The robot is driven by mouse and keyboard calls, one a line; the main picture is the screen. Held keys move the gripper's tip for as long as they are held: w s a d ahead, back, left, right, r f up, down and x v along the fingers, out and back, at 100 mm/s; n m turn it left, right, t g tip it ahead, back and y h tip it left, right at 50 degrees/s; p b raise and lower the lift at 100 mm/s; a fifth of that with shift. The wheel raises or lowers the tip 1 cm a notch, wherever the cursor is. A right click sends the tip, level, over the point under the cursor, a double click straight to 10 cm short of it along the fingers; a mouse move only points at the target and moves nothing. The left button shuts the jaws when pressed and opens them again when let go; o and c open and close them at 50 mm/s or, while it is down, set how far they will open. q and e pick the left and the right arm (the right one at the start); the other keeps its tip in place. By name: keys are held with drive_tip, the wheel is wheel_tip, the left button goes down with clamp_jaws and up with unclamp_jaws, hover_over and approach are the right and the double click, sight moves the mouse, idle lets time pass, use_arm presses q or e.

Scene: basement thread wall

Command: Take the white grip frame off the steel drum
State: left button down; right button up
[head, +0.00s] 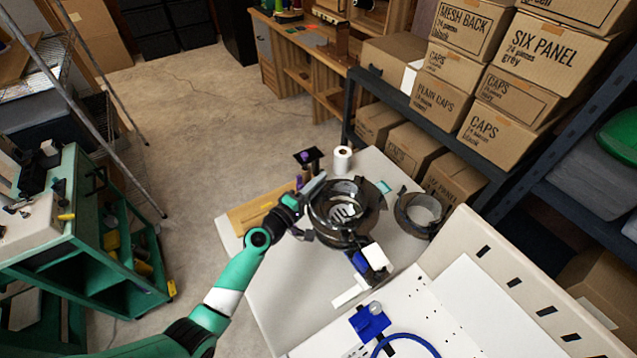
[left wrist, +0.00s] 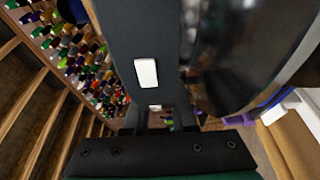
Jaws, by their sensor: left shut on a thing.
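The steel drum (head: 345,238) stands on the pale table, a dark glossy ring with bright strips showing inside. My left gripper (head: 312,206) is at its left side, shut on an edge there, which seems to belong to the grip frame around the drum. The frame's outline is hard to tell from the drum, and the contact is hidden. In the left wrist view a dark glossy curved surface (left wrist: 245,50), likely the drum or frame, fills the right side close to the gripper. My right gripper is not in view.
A second dark ring (head: 408,218) sits right of the drum. A white roll (head: 343,159) stands behind. A white and blue block (head: 376,257) is in front, near a blue hoop (head: 405,337). Shelves with cap boxes (head: 466,30) stand at back right.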

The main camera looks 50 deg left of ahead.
use_arm(q)
drive_tip(key=shift+r, duration=0.3)
wheel_tip(320, 180, up, 4)
drive_tip(key=p, duration=0.3)
drive_tip(key=shift+r+p, duration=0.1)
drive_tip(key=shift+p, duration=0.3)
